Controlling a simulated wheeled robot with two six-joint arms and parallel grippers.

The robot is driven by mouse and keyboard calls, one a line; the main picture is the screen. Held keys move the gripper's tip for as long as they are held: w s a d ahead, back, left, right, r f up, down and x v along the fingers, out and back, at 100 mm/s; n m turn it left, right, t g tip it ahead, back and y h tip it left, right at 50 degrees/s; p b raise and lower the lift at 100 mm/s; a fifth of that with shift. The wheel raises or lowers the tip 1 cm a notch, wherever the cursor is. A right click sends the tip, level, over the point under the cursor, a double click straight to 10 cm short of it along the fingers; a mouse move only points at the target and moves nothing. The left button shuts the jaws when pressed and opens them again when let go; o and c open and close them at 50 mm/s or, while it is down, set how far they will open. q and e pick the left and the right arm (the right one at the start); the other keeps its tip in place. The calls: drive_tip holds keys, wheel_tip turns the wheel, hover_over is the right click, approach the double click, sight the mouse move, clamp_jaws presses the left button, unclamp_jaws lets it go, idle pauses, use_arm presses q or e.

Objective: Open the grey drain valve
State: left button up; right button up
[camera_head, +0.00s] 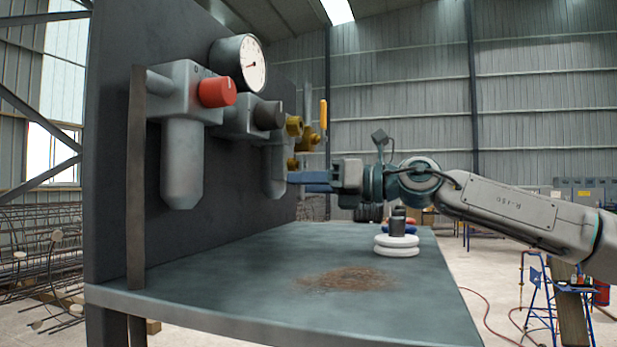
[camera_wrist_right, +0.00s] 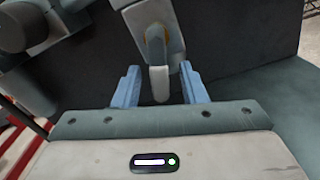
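The grey drain valve's lever (camera_wrist_right: 159,84) shows in the right wrist view, hanging below a grey body with a yellowish ring behind its top. My right gripper (camera_wrist_right: 160,68) is open, with one blue finger on each side of the lever and a visible gap on both sides. In the head view my right gripper (camera_head: 299,181) reaches in from the right beside the second grey bowl (camera_head: 274,168). I cannot make out the lever there. My left gripper is not in view.
The dark upright panel (camera_head: 115,120) carries a red knob (camera_head: 216,92), a gauge (camera_head: 240,63), a dark grey knob (camera_head: 268,115) and a yellow lever (camera_head: 323,112). Stacked white rings (camera_head: 397,246) stand on the bench (camera_head: 230,290) below my right arm. The bench front is otherwise clear.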

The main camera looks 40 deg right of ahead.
clamp_jaws()
drive_tip(key=shift+w+d+n+p, duration=0.1)
drive_tip(key=shift+d+n+p, duration=0.2)
drive_tip(key=shift+n, duration=0.55)
drive_tip(key=shift+w+d+n+p, duration=0.15)
drive_tip(key=shift+n+p, duration=0.2)
drive_tip(key=shift+n, duration=0.5)
unclamp_jaws()
drive_tip(key=shift+f, duration=0.1)
